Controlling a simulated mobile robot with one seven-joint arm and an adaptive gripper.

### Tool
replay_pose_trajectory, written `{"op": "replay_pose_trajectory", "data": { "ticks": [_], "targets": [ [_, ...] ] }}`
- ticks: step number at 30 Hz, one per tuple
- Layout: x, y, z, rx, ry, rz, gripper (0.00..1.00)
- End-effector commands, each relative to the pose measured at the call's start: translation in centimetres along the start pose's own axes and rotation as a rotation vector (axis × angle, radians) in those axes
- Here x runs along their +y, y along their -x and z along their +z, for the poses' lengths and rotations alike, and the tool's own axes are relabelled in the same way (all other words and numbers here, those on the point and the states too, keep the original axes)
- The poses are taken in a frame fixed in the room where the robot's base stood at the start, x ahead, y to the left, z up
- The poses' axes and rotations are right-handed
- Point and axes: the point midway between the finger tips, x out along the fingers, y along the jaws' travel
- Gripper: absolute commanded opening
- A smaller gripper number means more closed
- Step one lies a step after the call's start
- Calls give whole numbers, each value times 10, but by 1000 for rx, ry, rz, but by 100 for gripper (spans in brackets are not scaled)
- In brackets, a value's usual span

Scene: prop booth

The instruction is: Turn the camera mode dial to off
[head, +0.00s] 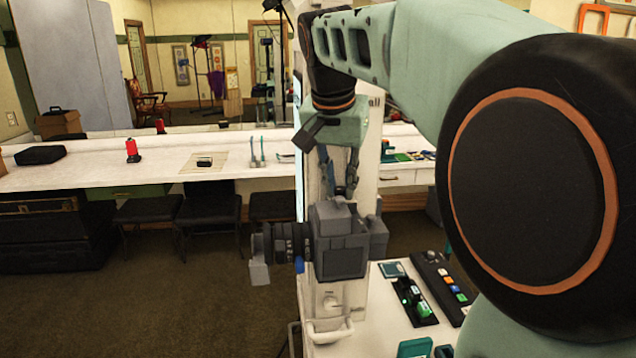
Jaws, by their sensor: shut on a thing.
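A grey camera (342,256) with a dark lens pointing left is mounted upright on a white stand (332,300). My gripper (341,188) comes straight down from above, with its fingertips at the camera's top. It is shut on a small dark piece there, which looks like the mode dial (341,190). The fingers mostly cover the dial, and its marks and setting are too small to read.
A white counter (90,176) runs along the back with a red bottle (132,150) and a black case (40,155). A control panel (440,280) and a tray of small parts (415,300) lie at lower right.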

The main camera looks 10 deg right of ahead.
Motion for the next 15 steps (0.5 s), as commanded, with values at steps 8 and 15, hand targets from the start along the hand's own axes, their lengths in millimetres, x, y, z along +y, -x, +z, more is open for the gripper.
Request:
{"op": "replay_pose_trajectory", "data": {
  "ticks": [8, 15],
  "targets": [
    [4, 1, -1, -4, 200, -85, 0],
    [6, 1, -3, -10, 408, -173, 0]
  ]
}}
